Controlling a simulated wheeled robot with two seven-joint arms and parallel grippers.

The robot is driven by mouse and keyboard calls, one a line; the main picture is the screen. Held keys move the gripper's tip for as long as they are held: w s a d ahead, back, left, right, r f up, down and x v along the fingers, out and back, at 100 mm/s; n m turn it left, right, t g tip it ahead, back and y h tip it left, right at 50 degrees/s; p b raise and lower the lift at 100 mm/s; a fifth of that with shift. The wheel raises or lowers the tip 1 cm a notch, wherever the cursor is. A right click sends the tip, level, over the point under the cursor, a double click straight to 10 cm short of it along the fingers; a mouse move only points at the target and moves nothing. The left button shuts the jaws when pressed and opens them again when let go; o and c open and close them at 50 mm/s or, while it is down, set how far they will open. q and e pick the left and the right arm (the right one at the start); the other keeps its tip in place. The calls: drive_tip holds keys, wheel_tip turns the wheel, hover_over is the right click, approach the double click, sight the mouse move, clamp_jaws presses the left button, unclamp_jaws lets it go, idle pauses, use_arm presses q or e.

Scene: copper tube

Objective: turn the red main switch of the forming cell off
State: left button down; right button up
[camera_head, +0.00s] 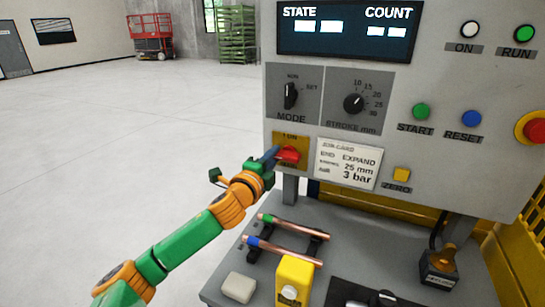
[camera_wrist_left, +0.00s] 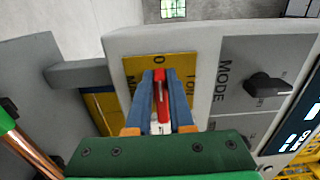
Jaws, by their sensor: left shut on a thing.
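The red main switch (camera_head: 289,155) sits on a yellow plate (camera_head: 293,138) at the lower left of the grey panel, below the mode knob. My left gripper (camera_head: 270,157) reaches it from the left. In the left wrist view the blue fingers of my left gripper (camera_wrist_left: 161,100) are shut on the red switch handle (camera_wrist_left: 162,88), one finger on each side. The handle lies in line with the 0 mark (camera_wrist_left: 159,60), across from the I ON mark at the plate's side. The fingers hide part of the plate. My right gripper is not in view.
The mode knob (camera_head: 290,95) is close above the switch. Open floor (camera_head: 130,150) lies to the left.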

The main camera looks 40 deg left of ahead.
use_arm(q)
drive_tip(key=shift+r, duration=0.1)
drive_tip(key=c, duration=1)
unclamp_jaws()
drive_tip(key=shift+o, duration=1)
drive_tip(key=shift+w, duration=0.2)
drive_tip(key=b+v, duration=0.3)
drive_tip(key=v, duration=0.4)
